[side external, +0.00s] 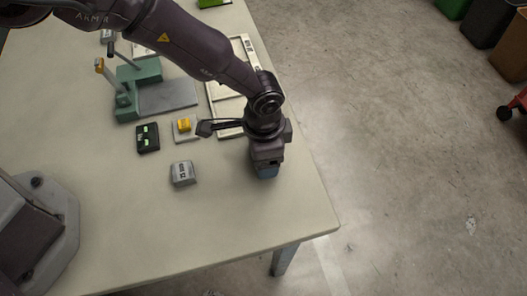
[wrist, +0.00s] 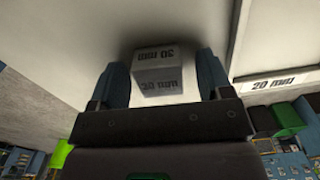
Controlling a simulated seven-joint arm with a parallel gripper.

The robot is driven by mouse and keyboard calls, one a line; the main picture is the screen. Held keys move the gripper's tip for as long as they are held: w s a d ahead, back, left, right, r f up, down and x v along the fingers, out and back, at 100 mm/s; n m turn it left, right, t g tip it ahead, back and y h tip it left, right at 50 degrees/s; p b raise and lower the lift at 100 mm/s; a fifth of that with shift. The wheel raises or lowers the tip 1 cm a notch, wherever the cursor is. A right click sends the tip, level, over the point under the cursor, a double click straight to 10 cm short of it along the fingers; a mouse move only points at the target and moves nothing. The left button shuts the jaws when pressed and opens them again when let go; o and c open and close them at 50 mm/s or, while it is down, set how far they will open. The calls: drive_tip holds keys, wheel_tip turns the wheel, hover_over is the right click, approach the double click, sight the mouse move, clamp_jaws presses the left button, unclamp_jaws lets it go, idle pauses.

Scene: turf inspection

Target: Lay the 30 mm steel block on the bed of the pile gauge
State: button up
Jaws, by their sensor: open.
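The pile gauge (side external: 125,104) is a green stand at the back left in the side view, with a flat grey bed (side external: 172,97) that looks bare. My gripper (side external: 268,176) hangs toward the table's right edge, pointing down. In the wrist view my gripper (wrist: 162,88) is open, and a grey steel block (wrist: 158,66) marked 30 mm shows between its fingers. I cannot tell whether the fingers touch it. In the side view a grey labelled block (side external: 183,173) stands on the table left of my gripper; I cannot tell whether it is the same block.
A pale framed tray (side external: 211,104) lies beyond my gripper. A 20 mm label (wrist: 275,83) shows in the wrist view. A black box with green displays (side external: 148,139) and a yellow piece (side external: 184,125) on a pale pad stand before the gauge. The front table is clear.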

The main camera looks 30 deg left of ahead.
drive_tip(key=shift+r, duration=0.1)
drive_tip(key=c, duration=1.3)
